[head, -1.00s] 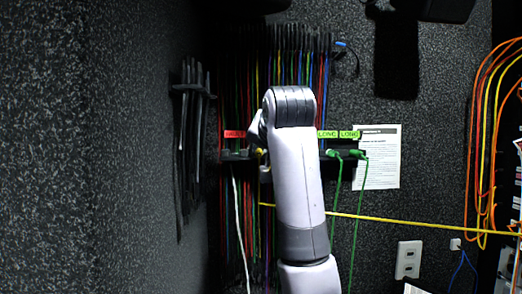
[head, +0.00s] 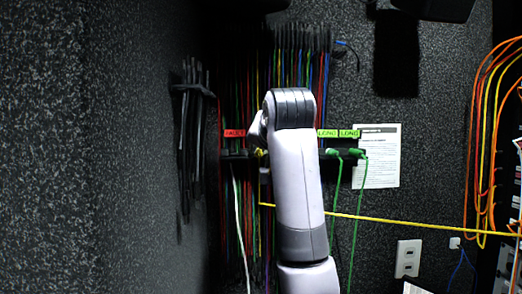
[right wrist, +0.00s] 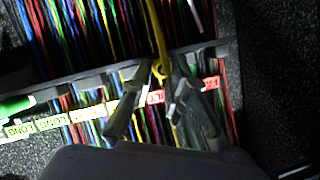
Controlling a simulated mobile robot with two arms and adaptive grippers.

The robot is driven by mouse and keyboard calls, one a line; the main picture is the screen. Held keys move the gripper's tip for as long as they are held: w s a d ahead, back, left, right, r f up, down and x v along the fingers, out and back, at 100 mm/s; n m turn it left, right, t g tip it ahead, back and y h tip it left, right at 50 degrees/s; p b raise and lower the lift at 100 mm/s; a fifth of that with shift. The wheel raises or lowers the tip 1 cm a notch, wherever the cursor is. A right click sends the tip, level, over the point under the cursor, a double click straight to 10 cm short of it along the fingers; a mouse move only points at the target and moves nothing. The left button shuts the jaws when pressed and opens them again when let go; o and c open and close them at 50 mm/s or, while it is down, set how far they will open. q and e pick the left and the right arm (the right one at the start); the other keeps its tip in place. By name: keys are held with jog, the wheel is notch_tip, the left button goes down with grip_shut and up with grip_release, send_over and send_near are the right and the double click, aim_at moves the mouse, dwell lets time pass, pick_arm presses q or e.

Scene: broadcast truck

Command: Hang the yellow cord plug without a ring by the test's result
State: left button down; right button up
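The yellow cord (head: 400,222) runs from the right side to the rack, left of my right arm. Its yellow plug end (head: 262,158) is at the rack bar, partly hidden by my arm. In the right wrist view the yellow cord (right wrist: 159,35) comes down between the fingertips of my right gripper (right wrist: 160,74), with gaps seen on both sides, so the gripper looks open around it. Red FAULT labels (head: 234,133) and (right wrist: 210,83) and yellow-green LONG labels (head: 328,134) mark the rack (right wrist: 75,77). My left gripper is out of view.
Two green plugs (head: 357,153) hang under the LONG labels. A white cord (head: 241,225) hangs at the left. Many coloured cords fill the wall behind the rack. A printed sheet (head: 380,165) is on the wall to the right. Black straps (head: 190,130) hang at the left.

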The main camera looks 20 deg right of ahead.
jog(key=o, duration=0.5)
jog(key=shift+o, duration=0.3)
jog(key=o, duration=1)
jog(key=shift+s+a, duration=0.1)
jog(key=shift+s, duration=0.1)
jog(key=shift+s+a+b, duration=0.15)
jog(key=shift+s+b, duration=0.3)
jog(key=shift+s, duration=0.15)
jog(key=shift+s+a+b, duration=0.15)
jog(key=shift+s+b, duration=0.25)
jog(key=shift+s, duration=0.2)
jog(key=shift+s, duration=0.1)
